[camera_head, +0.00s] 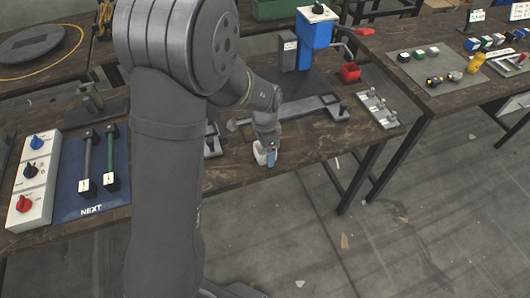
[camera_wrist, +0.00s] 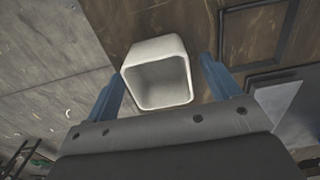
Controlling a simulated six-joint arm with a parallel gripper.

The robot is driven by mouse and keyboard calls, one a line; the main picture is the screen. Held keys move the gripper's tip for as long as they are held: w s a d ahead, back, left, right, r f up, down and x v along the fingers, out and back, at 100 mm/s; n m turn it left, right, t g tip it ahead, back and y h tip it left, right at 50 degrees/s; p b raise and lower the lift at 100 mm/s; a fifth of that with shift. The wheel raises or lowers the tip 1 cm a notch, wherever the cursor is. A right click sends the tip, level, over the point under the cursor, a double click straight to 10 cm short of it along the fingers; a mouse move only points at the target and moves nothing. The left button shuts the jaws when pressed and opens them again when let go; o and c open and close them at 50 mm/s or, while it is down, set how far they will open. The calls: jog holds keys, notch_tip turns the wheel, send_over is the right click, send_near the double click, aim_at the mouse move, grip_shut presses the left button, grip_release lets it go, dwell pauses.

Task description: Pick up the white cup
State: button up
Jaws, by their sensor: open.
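The white cup (camera_wrist: 158,50) shows in the wrist view with its squarish open mouth facing the camera. It sits between the two blue fingers of my gripper (camera_wrist: 163,70), with a narrow gap visible on the right and little or none on the left. My gripper is open around the cup. In the head view, my gripper (camera_head: 267,156) is low at the front edge of the middle wooden table, and a small part of the white cup (camera_head: 258,153) shows beside the fingers. My arm hides much of the area left of it.
A blue press (camera_head: 314,38) with a red handle stands behind, with a red bin (camera_head: 350,72) beside it. A metal bracket strip (camera_head: 378,108) lies right. A white switch box (camera_head: 32,180) and a blue mat (camera_head: 75,207) are left. Floor lies beyond the table's front edge.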

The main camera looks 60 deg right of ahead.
jog(key=c, duration=1.1)
jog(key=shift+o, duration=0.2)
